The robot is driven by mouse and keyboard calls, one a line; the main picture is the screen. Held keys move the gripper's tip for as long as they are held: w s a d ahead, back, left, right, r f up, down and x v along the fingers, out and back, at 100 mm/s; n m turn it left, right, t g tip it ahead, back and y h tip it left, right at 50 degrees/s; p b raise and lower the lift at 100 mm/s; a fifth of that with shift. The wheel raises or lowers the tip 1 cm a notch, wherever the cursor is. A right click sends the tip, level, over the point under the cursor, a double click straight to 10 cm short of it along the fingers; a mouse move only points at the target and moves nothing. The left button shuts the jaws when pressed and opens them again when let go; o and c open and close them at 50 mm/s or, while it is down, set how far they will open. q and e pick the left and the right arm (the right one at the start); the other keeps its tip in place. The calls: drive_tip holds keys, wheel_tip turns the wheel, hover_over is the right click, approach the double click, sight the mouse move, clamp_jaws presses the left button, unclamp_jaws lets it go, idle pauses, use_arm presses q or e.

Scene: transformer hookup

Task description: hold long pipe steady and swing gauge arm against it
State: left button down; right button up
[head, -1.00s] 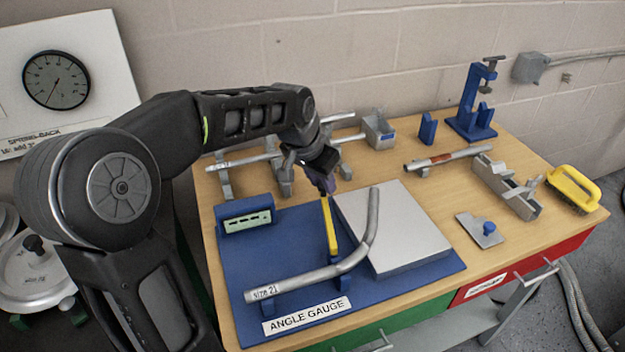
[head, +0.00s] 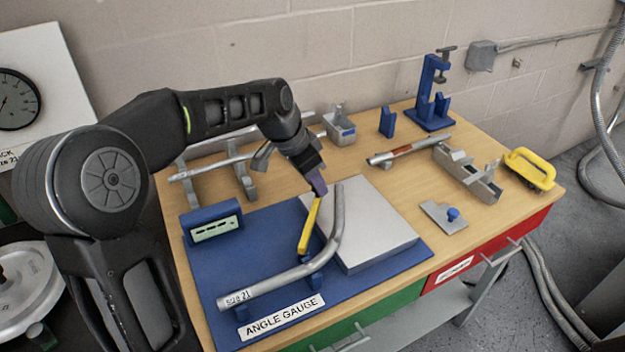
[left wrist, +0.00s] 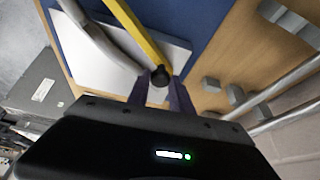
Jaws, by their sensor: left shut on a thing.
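The bent long grey pipe (head: 275,281), marked SIZE 21, lies on blue supports on the blue ANGLE GAUGE board (head: 215,262). Its bent leg points to the back. The yellow gauge arm (head: 309,226) stands just left of that leg, roughly in line with it, with a narrow gap between them at the far end. My left gripper (head: 321,190) is shut on the black knob at the arm's far end; the knob (left wrist: 157,80) shows between the fingers in the left wrist view, with the pipe (left wrist: 95,35) beside the arm. My right gripper is out of view.
A green readout (head: 214,229) stands at the board's back left. A grey plate (head: 375,235) lies right of the pipe. A yellow-handled brush (head: 530,168) sits at right.

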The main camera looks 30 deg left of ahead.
use_arm(q)
drive_tip(key=c, duration=1.1)
unclamp_jaws()
drive_tip(key=shift+c, duration=0.2)
drive_tip(key=shift+r, duration=0.15)
drive_tip(key=v, duration=0.7)
drive_tip(key=shift+s+r, duration=0.15)
drive_tip(key=shift+r, duration=0.1)
drive_tip(key=shift+a, duration=0.1)
